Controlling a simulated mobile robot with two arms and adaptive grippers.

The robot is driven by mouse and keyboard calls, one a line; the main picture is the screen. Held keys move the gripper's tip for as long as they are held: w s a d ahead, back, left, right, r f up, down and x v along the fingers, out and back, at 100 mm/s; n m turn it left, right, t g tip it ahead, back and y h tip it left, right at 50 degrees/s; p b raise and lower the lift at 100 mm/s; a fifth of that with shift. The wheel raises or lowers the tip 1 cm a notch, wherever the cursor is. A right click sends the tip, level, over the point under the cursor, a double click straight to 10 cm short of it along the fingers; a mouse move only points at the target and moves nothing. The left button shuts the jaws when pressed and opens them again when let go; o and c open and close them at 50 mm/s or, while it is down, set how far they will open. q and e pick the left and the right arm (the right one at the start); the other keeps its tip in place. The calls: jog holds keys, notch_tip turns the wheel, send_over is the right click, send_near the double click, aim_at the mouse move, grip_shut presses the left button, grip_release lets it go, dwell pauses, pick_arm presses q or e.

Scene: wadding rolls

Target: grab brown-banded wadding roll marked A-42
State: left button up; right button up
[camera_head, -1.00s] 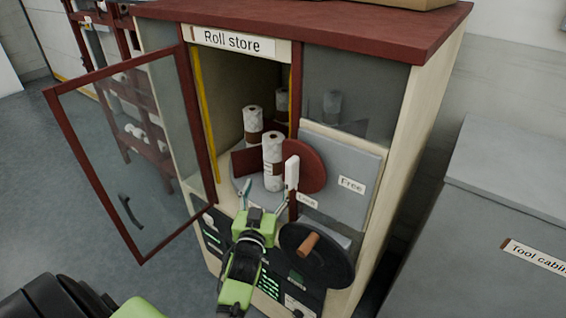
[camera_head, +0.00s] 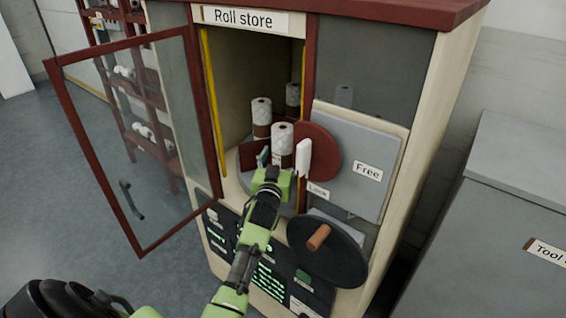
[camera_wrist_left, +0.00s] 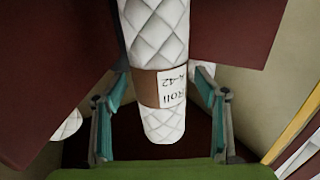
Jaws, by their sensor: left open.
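The brown-banded wadding roll (camera_head: 281,138) is white and quilted and stands in the open compartment of the roll store. In the left wrist view the same roll (camera_wrist_left: 160,120) fills the middle, and its brown band carries an upside-down label reading A-42. My left gripper (camera_head: 275,162) is at the compartment opening, and its body hides the roll's lower part in the head view. In the wrist view its teal fingers (camera_wrist_left: 160,112) are open, one on each side of the roll, with gaps showing. My right gripper is not in view.
Other rolls (camera_head: 261,112) (camera_head: 293,95) stand behind, between dark red dividers (camera_head: 257,150). The framed glass door (camera_head: 135,140) hangs open at left. A white handle (camera_head: 303,158), a grey Free panel (camera_head: 368,150) and a black handwheel (camera_head: 335,258) are close at right.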

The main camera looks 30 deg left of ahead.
pick_arm(q)
jog(key=shift+w+a, duration=0.25)
jog(key=shift+w, duration=0.2)
jog(key=shift+r, duration=0.1)
jog(key=c, duration=1.2)
